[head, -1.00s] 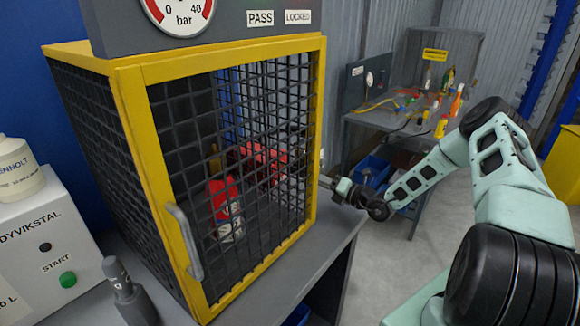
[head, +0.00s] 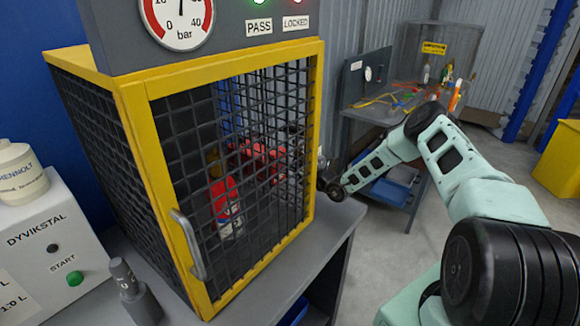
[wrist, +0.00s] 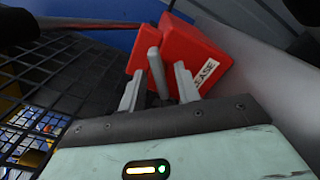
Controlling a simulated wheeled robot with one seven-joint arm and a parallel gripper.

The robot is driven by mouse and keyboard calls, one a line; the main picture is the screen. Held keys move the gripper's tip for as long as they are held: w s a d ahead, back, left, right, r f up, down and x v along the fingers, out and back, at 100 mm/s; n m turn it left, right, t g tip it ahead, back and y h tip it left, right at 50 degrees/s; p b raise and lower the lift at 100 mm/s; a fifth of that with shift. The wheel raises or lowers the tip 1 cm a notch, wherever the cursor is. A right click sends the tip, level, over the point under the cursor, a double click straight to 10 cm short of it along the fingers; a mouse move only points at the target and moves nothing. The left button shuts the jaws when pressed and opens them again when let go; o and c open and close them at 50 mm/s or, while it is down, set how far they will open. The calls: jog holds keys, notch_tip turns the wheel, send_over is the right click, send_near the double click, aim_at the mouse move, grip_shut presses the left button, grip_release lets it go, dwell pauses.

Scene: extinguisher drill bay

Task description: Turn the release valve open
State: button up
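The release valve shows in the wrist view as a red block (wrist: 205,52) with a white label, partly covered, reading "LEASE". A grey lever (wrist: 156,70) stands roughly upright in front of it. My gripper (wrist: 158,84) is open, with one finger on each side of the lever and a gap visible on both sides. The lever's lower end is hidden by my gripper body. In the head view my wrist is beside the cage's right post, and the gripper's fingers are hidden behind the cage. I cannot make out the lever there.
A yellow-framed mesh cage (head: 222,62) holds a red extinguisher (head: 226,208). Its door handle (head: 188,245) is on the left. Above are a pressure gauge (head: 178,18) and lit PASS and LOCKED lamps. Dark mesh (wrist: 72,62) lies close left of my gripper. A cluttered side table (head: 385,112) stands behind.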

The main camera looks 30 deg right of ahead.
grip_shut()
jog(key=shift+n+b, duration=0.35)
jog(key=shift+n, duration=1.65)
grip_release()
jog(key=shift+s+d, duration=0.1)
jog(key=b+v, duration=0.4)
jog(key=v, duration=1.3)
jog(key=shift+s, duration=0.1)
